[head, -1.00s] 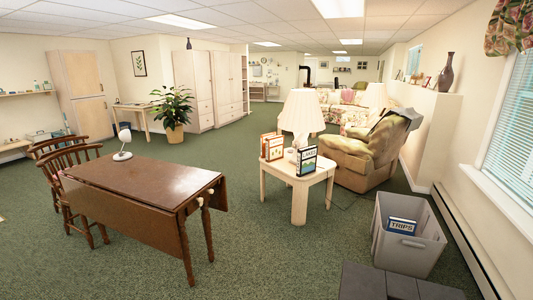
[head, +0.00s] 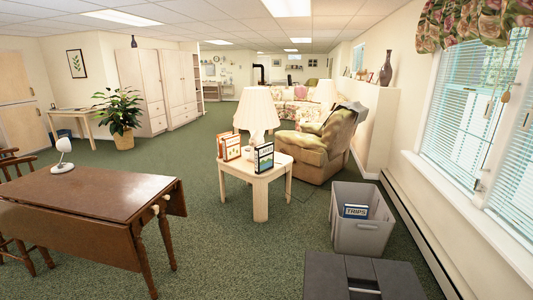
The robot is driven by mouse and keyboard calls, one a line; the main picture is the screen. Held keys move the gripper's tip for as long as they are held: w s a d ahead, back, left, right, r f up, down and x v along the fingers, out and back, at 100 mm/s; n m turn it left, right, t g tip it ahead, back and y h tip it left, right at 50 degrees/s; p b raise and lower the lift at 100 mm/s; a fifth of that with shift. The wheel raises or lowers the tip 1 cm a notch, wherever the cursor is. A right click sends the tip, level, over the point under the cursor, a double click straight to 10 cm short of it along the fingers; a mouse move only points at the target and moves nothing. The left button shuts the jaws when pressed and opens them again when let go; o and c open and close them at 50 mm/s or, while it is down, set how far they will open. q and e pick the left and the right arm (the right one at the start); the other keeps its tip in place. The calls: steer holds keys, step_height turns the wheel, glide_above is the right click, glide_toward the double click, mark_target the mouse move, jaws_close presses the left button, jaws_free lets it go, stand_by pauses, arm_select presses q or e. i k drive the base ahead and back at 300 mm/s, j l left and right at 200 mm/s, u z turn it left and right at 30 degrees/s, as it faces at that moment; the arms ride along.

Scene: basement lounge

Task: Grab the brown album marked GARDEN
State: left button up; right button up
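An orange-brown album (head: 229,147) stands upright on the pale side table (head: 260,198), left of the lamp's base. Its cover has a light picture, but its lettering is too small to read. A dark album (head: 264,158) with a landscape picture stands at the right on the same table. A blue album marked TRIPS (head: 355,211) sits in the grey open bin (head: 362,237) on the floor. Neither of my grippers is in view.
A table lamp (head: 257,110) stands behind the albums. An armchair (head: 318,150) is behind the table at right. A dark grey box (head: 330,280) is at the bottom edge. A brown drop-leaf table (head: 90,195) is at left. Green carpet is open between the tables.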

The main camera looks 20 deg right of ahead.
mark_target(231, 144)
steer(key=i+z, duration=0.1)
steer(key=i, duration=0.6)
steer(key=i+j, duration=0.15)
steer(key=i, duration=0.5)
steer(key=i+z, duration=0.15)
steer(key=i, duration=0.55)
